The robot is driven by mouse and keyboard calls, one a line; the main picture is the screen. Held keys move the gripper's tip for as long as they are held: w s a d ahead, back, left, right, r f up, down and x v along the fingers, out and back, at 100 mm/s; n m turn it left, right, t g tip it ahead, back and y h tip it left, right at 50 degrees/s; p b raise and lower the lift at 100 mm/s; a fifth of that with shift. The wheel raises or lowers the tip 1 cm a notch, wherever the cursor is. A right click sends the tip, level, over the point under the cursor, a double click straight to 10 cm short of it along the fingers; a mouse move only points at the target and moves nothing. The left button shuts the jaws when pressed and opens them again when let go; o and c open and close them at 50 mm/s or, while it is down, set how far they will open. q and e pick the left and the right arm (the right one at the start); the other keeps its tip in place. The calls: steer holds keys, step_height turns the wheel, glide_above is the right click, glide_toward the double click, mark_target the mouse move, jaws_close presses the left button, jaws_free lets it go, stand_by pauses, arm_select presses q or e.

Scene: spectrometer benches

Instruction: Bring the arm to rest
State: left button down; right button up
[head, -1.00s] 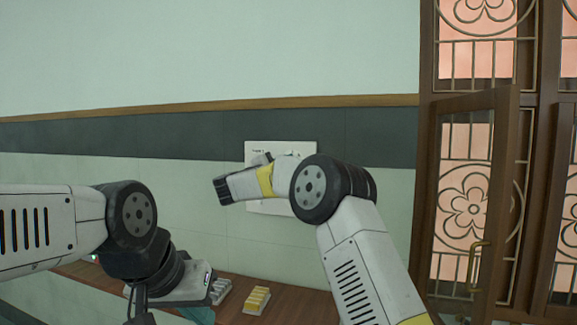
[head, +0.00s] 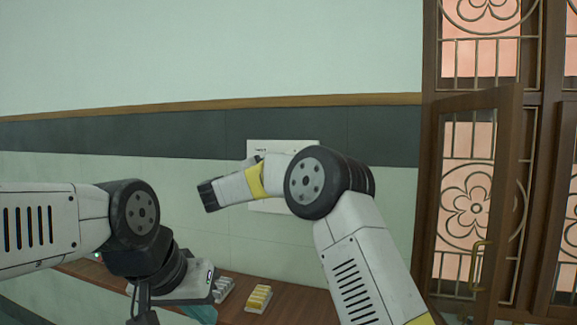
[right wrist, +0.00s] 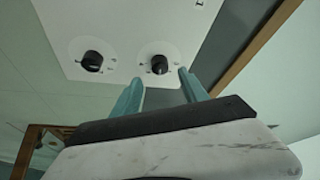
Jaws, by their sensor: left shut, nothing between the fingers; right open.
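My right arm (head: 345,245) rises from the lower right and bends left at its black joint in the head view, in front of the wall. My right gripper (right wrist: 161,88) is open and empty in the right wrist view, its two teal fingers apart. The fingers point toward a white panel with two black knobs (right wrist: 159,65) (right wrist: 92,62); I cannot tell the gap. In the head view the right fingers cannot be made out. My left arm (head: 45,225) comes in from the left. My left gripper (head: 200,313) is shut and empty, low over the bench, its teal fingers partly cut off by the frame.
The white panel (head: 306,150) is on the wall, partly hidden by my right arm. A wooden bench (head: 300,302) runs below it. A tray with yellow tops (head: 258,298) and a grey-white one (head: 222,289) lie on it. A brown door with metal grilles (head: 468,205) stands at the right.

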steer(key=v, duration=0.2)
steer(key=shift+s+a, duration=0.15)
steer(key=shift+s, duration=0.1)
steer(key=s+d+r+n+t+y, duration=0.3)
steer(key=s+r+n+t+y, duration=0.1)
steer(key=r+n+y, duration=0.85)
steer(key=s+d+f+n+g, duration=0.3)
steer(key=s+d+f+g, duration=0.1)
steer(key=s+f, duration=0.6)
steer(key=s+d+f+n+g+y, duration=0.1)
steer(key=s+d+f+n+g, duration=0.2)
steer(key=s+d+f, duration=0.4)
steer(key=s+d+f+n+g+y, duration=0.1)
steer(key=s+d+f+n+g, duration=0.2)
steer(key=s+f, duration=0.9)
steer(key=s+d+g, duration=0.2)
steer(key=s+g, duration=0.1)
steer(key=s, duration=0.5)
steer(key=shift+d+f, duration=0.15)
steer(key=shift+f, duration=0.25)
steer(key=shift+s, duration=0.15)
